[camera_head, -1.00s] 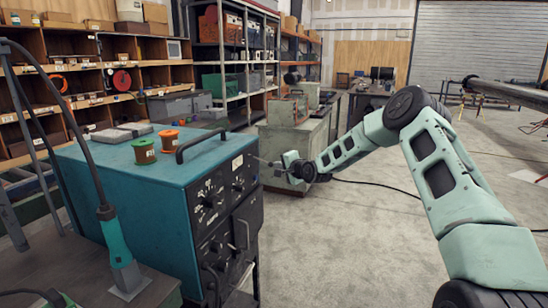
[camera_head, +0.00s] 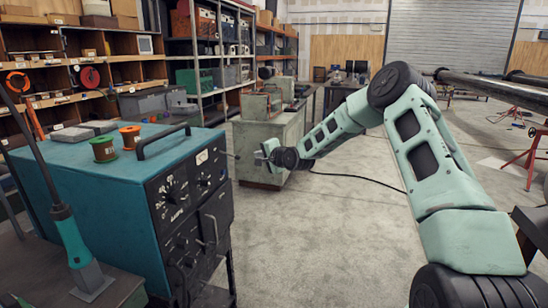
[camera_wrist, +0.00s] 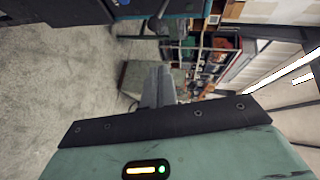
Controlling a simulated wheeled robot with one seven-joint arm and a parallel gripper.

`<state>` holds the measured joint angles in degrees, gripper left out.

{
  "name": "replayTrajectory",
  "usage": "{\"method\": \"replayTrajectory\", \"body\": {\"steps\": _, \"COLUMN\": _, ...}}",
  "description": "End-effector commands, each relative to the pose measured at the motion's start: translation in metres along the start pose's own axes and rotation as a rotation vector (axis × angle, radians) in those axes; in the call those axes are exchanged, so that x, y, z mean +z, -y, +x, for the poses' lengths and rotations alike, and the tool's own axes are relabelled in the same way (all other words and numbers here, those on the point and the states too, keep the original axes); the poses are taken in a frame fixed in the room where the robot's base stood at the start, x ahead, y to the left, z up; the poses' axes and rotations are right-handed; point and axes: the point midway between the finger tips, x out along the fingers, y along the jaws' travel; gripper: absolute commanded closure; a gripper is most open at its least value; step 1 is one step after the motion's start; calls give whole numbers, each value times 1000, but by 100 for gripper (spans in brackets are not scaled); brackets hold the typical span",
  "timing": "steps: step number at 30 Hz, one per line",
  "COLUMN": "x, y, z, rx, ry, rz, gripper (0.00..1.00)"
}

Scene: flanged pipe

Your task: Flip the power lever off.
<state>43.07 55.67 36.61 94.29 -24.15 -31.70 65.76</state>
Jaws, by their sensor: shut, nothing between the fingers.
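The teal power box (camera_head: 85,185) stands at left in the head view, with a black front panel (camera_head: 190,215) bearing knobs and a handle. I cannot make out clearly which small part on the panel is the power lever. My gripper (camera_head: 240,156) is at the upper right edge of the panel, fingers pointing left toward it; whether they touch anything there is too small to tell. In the wrist view my gripper's grey fingers (camera_wrist: 158,80) are together and empty. Part of the box (camera_wrist: 150,7) shows along the top edge there.
Two wire spools, orange (camera_head: 130,137) and green-orange (camera_head: 103,149), and a black handle (camera_head: 163,140) are on top of the box. A grey-green cabinet (camera_head: 268,150) stands behind my gripper. A long pipe (camera_head: 495,88) is at right. The concrete floor (camera_head: 320,240) in front is clear.

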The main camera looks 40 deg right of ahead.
Motion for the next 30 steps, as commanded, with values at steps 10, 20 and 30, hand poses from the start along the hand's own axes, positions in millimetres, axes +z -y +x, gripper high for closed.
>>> {"method": "replayTrajectory", "body": {"steps": 10, "x": -1, "y": 3, "z": -54, "rx": -1, "ry": -2, "rz": -1, "gripper": 100}}
{"method": "replayTrajectory", "body": {"steps": 20, "x": 0, "y": 6, "z": -72, "rx": -1, "ry": 0, "rz": 0, "gripper": 100}}
{"method": "replayTrajectory", "body": {"steps": 30, "x": 0, "y": 6, "z": -71, "rx": -1, "ry": 0, "rz": 0, "gripper": 100}}
